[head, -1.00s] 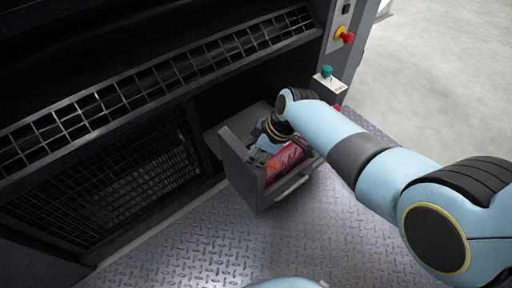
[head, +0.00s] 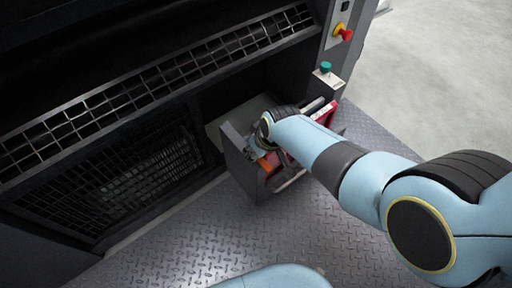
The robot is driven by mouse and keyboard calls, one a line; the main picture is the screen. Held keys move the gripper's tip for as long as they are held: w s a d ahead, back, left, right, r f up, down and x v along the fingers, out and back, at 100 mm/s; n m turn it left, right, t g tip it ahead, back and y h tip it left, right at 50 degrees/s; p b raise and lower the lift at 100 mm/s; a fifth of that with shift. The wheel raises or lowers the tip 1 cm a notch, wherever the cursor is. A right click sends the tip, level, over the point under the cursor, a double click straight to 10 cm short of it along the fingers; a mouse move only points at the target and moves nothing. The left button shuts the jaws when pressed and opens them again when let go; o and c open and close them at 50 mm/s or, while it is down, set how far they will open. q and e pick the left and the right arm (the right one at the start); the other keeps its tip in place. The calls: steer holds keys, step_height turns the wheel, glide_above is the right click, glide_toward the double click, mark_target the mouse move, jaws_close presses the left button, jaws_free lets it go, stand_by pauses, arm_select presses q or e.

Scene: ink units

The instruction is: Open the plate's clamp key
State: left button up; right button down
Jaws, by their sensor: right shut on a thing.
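An open dark drawer-like bin (head: 238,160) stands out from the machine's front. My right gripper (head: 260,149) is down at the bin, mostly hidden behind its own wrist. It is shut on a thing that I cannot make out. A small orange-red piece (head: 268,161) shows in the bin just below the gripper, with a darker red patch (head: 287,178) near the bin's front. I cannot pick out the plate's clamp key by its shape. My left gripper is out of view; only part of my left arm shows at the bottom edge.
The machine's grille (head: 150,175) and slatted ledge (head: 160,88) lie to the left. A post with a red knob (head: 346,34) and a green knob (head: 326,67) stands behind the bin. A red item (head: 325,112) lies beyond my right wrist. The tread-plate floor (head: 220,235) in front is clear.

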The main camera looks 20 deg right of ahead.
mark_target(267, 167)
steer(key=shift+w+d, duration=0.15)
steer(key=c, duration=1.2)
jaws_free()
steer(key=shift+c, duration=0.2)
steer(key=v, duration=1.2)
